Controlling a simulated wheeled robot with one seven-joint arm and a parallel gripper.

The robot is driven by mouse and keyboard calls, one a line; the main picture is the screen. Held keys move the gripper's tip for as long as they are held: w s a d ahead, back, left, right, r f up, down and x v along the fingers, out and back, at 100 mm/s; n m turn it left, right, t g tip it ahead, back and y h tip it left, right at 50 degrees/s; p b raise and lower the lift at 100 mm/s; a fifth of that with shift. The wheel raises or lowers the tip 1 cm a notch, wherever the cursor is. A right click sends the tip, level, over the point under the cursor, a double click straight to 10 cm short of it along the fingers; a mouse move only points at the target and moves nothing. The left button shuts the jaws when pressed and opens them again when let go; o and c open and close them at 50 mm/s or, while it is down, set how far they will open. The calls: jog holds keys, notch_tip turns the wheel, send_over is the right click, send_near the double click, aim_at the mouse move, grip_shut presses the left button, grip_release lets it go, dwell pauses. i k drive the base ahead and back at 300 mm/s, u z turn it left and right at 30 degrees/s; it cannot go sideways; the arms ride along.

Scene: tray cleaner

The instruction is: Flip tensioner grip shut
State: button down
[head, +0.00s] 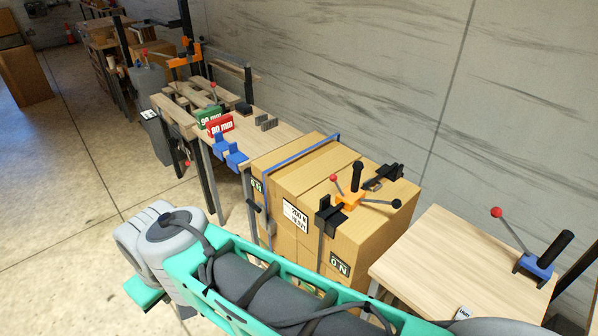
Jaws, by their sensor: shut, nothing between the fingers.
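An orange strapping tool (350,199), likely the tensioner, sits on top of the stacked cardboard boxes (300,183). It has an upright black handle (356,176), a thin lever with a red ball (333,178) and a lever with a black ball (396,203) reaching right. Black clamp pieces stand on either side of it. I cannot tell which part is the grip or whether it is open. A similar blue tool (538,264) with a black handle and a red-ball lever is on the right table. My arm crosses the bottom of the view; my gripper is not visible.
The right wooden table (450,252) stands close to the boxes. A wooden bench (268,138) behind them holds red (219,126) and green (208,117) blocks. A blue strap (305,150) crosses the boxes.

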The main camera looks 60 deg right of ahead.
aim_at(334, 178)
jog(key=u, duration=0.55)
jog(key=k, duration=0.85)
jog(key=z, duration=1.05)
jog(key=i, duration=0.5)
jog(key=u, duration=0.05)
